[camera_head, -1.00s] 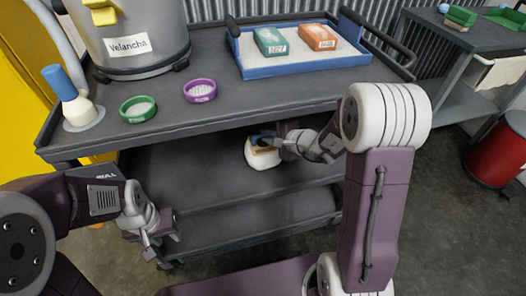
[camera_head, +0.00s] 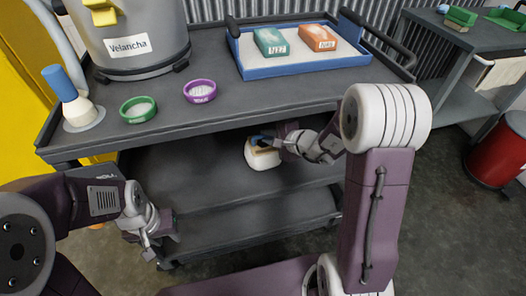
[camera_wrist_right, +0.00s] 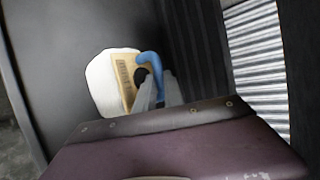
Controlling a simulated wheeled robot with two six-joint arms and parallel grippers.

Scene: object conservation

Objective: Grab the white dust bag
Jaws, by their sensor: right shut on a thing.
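The white dust bag (camera_head: 259,162), with a tan panel and a blue part, is on the cart's middle shelf in the head view. It also shows in the right wrist view (camera_wrist_right: 104,86), where the tan panel and blue loop face my gripper. My right gripper (camera_head: 276,142) reaches in under the top shelf and is shut on the bag at its blue part; its fingers show in the wrist view (camera_wrist_right: 155,92). My left gripper (camera_head: 146,246) hangs in front of the cart at lower left, apart from the bag. Whether its jaws are open is unclear.
The cart's top shelf (camera_head: 230,120) overhangs the bag. On it are a grey canister (camera_head: 135,30), a blue-topped bottle (camera_head: 72,100), a green ring dish (camera_head: 138,109), a purple ring dish (camera_head: 200,91) and a blue tray (camera_head: 300,69) with two boxes. A red bin (camera_head: 500,150) stands at right.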

